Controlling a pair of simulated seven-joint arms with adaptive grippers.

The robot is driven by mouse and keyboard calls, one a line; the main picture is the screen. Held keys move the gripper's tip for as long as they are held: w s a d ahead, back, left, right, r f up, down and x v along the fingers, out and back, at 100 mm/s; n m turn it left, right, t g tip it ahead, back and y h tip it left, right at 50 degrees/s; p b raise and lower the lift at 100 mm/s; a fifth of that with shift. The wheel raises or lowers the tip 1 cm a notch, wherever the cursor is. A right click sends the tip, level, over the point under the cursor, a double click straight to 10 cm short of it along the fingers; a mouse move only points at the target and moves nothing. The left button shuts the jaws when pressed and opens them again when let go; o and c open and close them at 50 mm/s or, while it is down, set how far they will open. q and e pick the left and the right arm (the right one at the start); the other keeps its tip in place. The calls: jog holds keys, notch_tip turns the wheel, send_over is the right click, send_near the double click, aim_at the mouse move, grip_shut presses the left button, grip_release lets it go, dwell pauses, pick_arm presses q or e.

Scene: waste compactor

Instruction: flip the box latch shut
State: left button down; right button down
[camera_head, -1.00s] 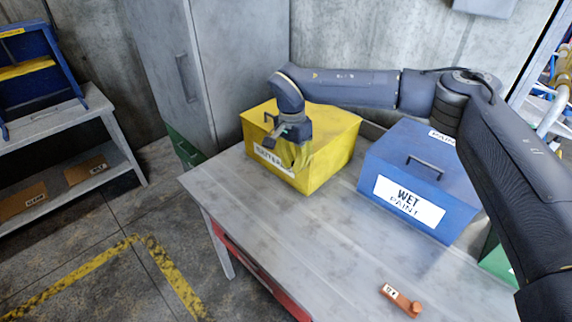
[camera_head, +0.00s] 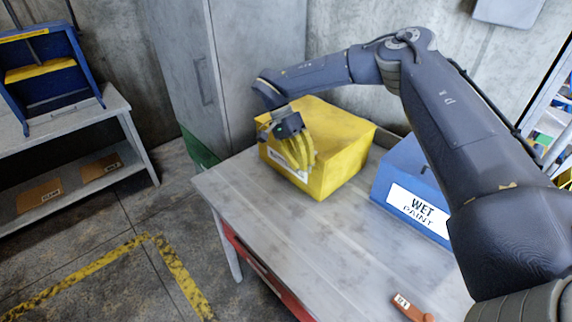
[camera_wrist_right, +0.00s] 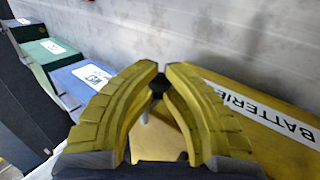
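The yellow box (camera_head: 345,135) stands on the grey table, its labelled front partly covered by my right gripper. Its BATTERIES label (camera_wrist_right: 262,108) shows at the right of the wrist view. My right gripper (camera_head: 308,168) has yellow fingers pointing down just in front of the box. In the wrist view its fingertips (camera_wrist_right: 162,68) nearly meet, and no held thing is clear between them. A small dark part shows behind the tips; I cannot tell what it is. I cannot make out the latch. I cannot tell whether the fingers touch the box. My left gripper is out of view.
A blue WET PAINT box (camera_head: 397,178) stands right of the yellow box, partly behind my right arm. An orange tagged object (camera_head: 412,307) lies near the table's front. The table (camera_head: 260,220) is otherwise clear. A grey cabinet (camera_head: 215,70) stands behind left.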

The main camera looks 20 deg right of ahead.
jog(key=shift+f, duration=0.15)
dwell(0.3)
jog(key=c, duration=1.2)
grip_release()
jog(key=shift+v, duration=6.1)
jog(key=shift+x, duration=6)
